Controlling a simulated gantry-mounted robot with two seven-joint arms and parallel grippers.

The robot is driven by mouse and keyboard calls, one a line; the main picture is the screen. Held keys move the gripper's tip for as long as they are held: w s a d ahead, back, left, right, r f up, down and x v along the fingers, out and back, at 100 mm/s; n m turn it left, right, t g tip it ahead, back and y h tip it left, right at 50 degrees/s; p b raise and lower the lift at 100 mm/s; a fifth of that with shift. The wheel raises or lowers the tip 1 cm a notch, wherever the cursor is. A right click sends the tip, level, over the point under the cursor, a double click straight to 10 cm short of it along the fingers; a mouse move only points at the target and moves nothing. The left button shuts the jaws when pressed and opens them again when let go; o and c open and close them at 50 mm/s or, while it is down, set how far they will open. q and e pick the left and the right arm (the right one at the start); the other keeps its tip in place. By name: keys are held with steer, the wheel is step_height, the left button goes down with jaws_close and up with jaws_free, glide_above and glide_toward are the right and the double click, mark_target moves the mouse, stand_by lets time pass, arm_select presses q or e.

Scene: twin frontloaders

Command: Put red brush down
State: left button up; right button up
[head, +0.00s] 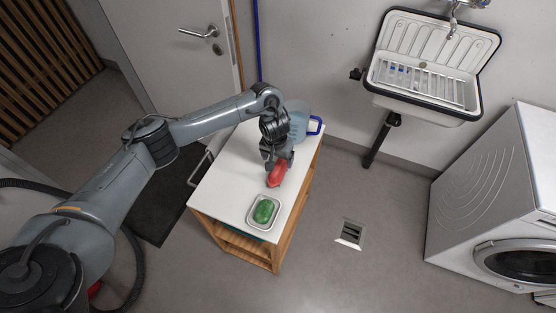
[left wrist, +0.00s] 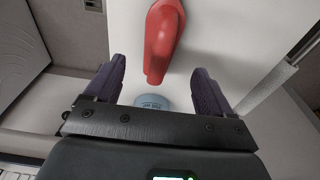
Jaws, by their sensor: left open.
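The red brush (head: 277,174) is on the white top of the small wooden cart (head: 222,184), in front of my left gripper (head: 279,160). In the left wrist view the red brush (left wrist: 162,38) reaches down from the top edge, with its lower end between the fingertips. My left gripper (left wrist: 159,68) is open there, with a visible gap on both sides of the brush. Part of the brush is cut off by the top of the wrist view. My right gripper is not in view.
A green soap bar (head: 263,210) lies in a small tray (head: 250,219) at the cart's front. A blue jug (head: 299,122) stands at its back, behind my wrist. A wall sink (head: 428,68) and a washing machine (head: 497,200) are to the right.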

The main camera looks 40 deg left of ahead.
arm_select(q)
step_height(320, 180, up, 3)
steer(key=shift+s+f+p, duration=0.1)
steer(key=shift+s+p, duration=0.05)
steer(key=shift+p, duration=0.4)
steer(key=shift+d, duration=0.25)
steer(key=s+d+f+m+t+h, duration=0.1)
steer(key=s+d+f+m, duration=0.15)
steer(key=d, duration=0.65)
steer(key=s+d+f+m+t+h, duration=0.1)
steer(key=d+f+m+t+h, duration=0.2)
steer(key=d, duration=0.7)
steer(key=s+d+r+m+t, duration=0.1)
steer(key=s+d+r+m, duration=0.15)
steer(key=s+d, duration=0.4)
steer(key=s+a+r+n+g+y, duration=0.2)
steer(key=s+a+r+y, duration=0.1)
steer(key=s+a, duration=1)
steer(key=s, duration=0.4)
steer(key=shift+s+g, duration=0.15)
steer(key=shift+g, duration=0.25)
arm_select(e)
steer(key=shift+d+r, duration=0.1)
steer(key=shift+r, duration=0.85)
arm_select(q)
steer(key=shift+a, duration=0.1)
